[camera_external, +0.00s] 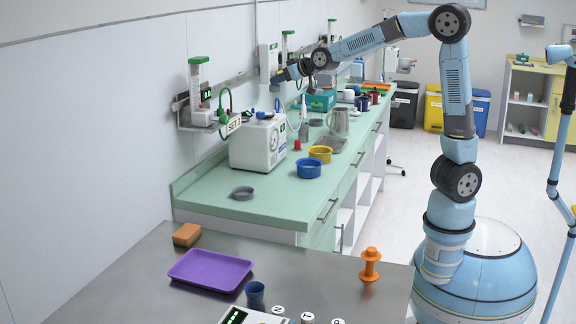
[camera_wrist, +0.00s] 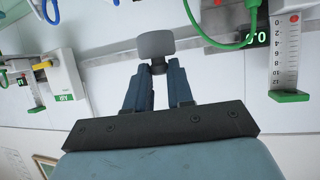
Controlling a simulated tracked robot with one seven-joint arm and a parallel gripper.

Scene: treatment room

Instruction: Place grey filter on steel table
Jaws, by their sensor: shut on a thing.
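The grey filter (camera_wrist: 156,44) is held at the fingertips of my gripper (camera_wrist: 159,69) in the wrist view. It has a broad rounded grey head and a darker neck between the dark blue fingers. In the external view my gripper (camera_external: 280,77) is raised near the wall, above the green counter and behind the white machine. The filter is too small there to make out clearly. The steel table (camera_external: 135,285) is in the foreground, well apart from my gripper.
On the steel table are a purple tray (camera_external: 210,270), an orange sponge (camera_external: 187,234), a blue cup (camera_external: 255,294) and an orange spool (camera_external: 370,264). The white machine (camera_external: 258,143) stands on the green counter (camera_external: 215,205). Wall units (camera_external: 198,98) are close to my gripper.

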